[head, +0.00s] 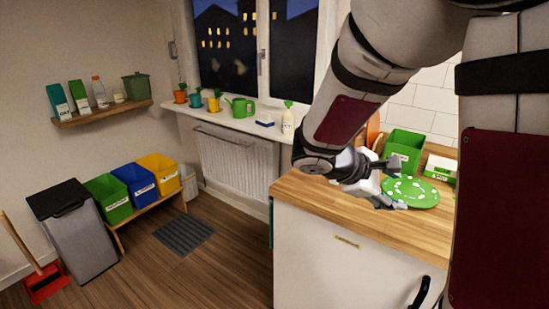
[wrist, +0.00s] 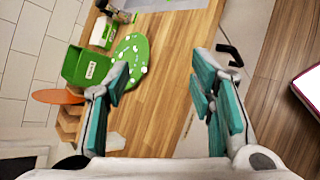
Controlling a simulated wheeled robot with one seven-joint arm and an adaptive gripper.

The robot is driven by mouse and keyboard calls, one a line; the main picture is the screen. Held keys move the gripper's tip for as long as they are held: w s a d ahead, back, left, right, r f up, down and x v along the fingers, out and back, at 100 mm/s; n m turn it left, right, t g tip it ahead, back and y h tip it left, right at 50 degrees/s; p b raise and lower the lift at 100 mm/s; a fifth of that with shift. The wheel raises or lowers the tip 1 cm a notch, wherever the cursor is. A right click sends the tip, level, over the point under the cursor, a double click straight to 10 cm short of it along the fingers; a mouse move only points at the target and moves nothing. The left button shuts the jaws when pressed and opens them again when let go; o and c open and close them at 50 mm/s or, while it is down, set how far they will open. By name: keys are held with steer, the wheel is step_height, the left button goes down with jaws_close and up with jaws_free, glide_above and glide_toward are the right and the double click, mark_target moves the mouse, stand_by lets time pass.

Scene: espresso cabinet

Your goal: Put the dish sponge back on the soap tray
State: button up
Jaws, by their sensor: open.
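My gripper (head: 376,186) is over the front part of the wooden counter in the head view. In the wrist view its two teal-padded fingers (wrist: 160,62) are spread wide, with only bare counter showing between them. I cannot make out the dish sponge in either view. A small dark holder with items (wrist: 117,11) stands near the grey sink area at the top of the wrist view. I cannot tell whether it is the soap tray. My arm covers part of the counter in the head view.
A green round mat with white spots (head: 411,191) lies beside my gripper; it also shows in the wrist view (wrist: 133,48). Behind it stand a green bin (head: 405,145) and a green-and-white box (head: 441,167). An orange disc (wrist: 58,97) is near the wall. The counter's front strip (head: 330,204) is clear.

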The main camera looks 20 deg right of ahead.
steer(key=w+a+f+n+t+b, duration=0.1)
steer(key=w+f+n+t, duration=0.2)
steer(key=w+f+n, duration=0.2)
steer(key=w+a+f+n+t+h+b, duration=0.1)
steer(key=w+f+n+t, duration=0.3)
steer(key=w, duration=0.7)
steer(key=w+a+f+n+t+h+b, duration=0.1)
steer(key=w+f+n+t+b, duration=0.1)
steer(key=w+f+n+t, duration=0.2)
steer(key=shift+w+a+f+n, duration=0.1)
steer(key=shift+w+f+n, duration=0.25)
steer(key=shift+w+n, duration=0.35)
steer(key=shift+w+f+n, duration=0.35)
steer(key=shift+w+n, duration=0.3)
steer(key=shift+n, duration=0.05)
steer(key=shift+w+a+f+n, duration=0.1)
steer(key=shift+w+f+n, duration=0.25)
steer(key=shift+w+n, duration=0.35)
steer(key=shift+w+d+f, duration=0.1)
steer(key=shift+w+d, duration=0.15)
steer(key=shift+w, duration=0.05)
steer(key=b+x, duration=0.1)
steer(key=x, duration=0.6)
steer(key=shift+w+d, duration=0.15)
steer(key=shift+r+x, duration=0.25)
steer(key=shift+x, duration=1.1)
steer(key=shift+r+x, duration=0.2)
steer(key=shift+x, duration=1.2)
steer(key=shift+d, duration=0.2)
